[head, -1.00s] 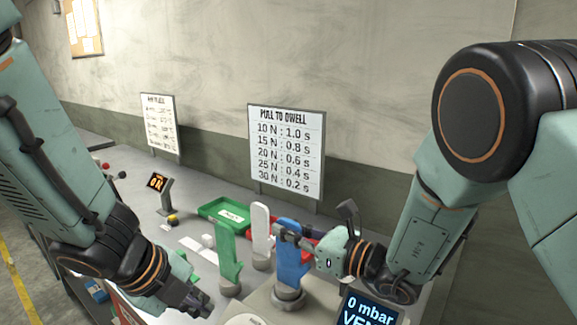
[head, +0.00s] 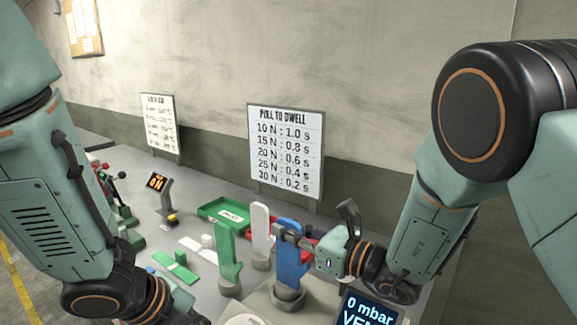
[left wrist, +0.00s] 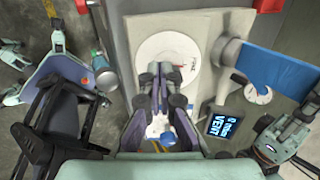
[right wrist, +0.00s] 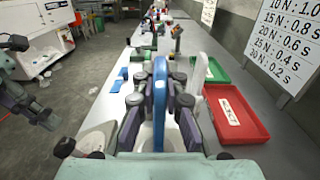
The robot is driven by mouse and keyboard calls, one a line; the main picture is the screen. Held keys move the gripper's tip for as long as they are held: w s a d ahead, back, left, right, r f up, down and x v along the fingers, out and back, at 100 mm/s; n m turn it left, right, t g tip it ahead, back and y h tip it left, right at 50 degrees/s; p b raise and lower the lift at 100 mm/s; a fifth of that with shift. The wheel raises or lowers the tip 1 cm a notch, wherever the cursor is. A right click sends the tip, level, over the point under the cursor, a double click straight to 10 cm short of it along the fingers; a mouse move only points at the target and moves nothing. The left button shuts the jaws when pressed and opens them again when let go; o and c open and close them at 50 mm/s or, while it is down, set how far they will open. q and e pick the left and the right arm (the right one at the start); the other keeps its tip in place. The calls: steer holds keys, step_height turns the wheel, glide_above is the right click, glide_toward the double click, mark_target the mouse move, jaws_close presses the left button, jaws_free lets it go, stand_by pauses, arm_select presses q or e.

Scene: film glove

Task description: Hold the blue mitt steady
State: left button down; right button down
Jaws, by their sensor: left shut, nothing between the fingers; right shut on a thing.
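The blue mitt (head: 290,265) stands upright on a round grey base in the head view. My right gripper (head: 283,232) is shut on its upper part from the right. In the right wrist view the blue mitt (right wrist: 160,90) shows edge-on between the fingers. The blue mitt (left wrist: 275,70) also shows at the upper right of the left wrist view. My left gripper (left wrist: 160,78) is shut and empty, over or near a white round disc (left wrist: 160,45); its fingertips are out of the head view.
A green mitt (head: 229,260) and a white upright form (head: 261,230) stand just left of the blue mitt. Behind are a green tray (head: 208,212) and a red tray (right wrist: 250,130). A display (head: 369,308) reading 0 mbar stands in front. A dwell chart (head: 287,150) stands at the back.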

arm_select(q)
steer(key=shift+x, duration=1.3)
steer(key=shift+w+d+r, duration=0.3)
steer(key=shift+w+r, duration=0.1)
steer(key=shift+w, duration=0.25)
steer(key=shift+w+d+r, duration=0.25)
steer(key=shift+d+r, duration=0.05)
steer(key=shift+d, duration=0.1)
stand_by(0.3)
steer(key=shift+w, duration=0.15)
steer(key=shift+w+a+r, duration=0.1)
steer(key=shift+w+a, duration=0.1)
steer(key=v, duration=0.6)
stand_by(0.3)
steer(key=shift+s, duration=0.1)
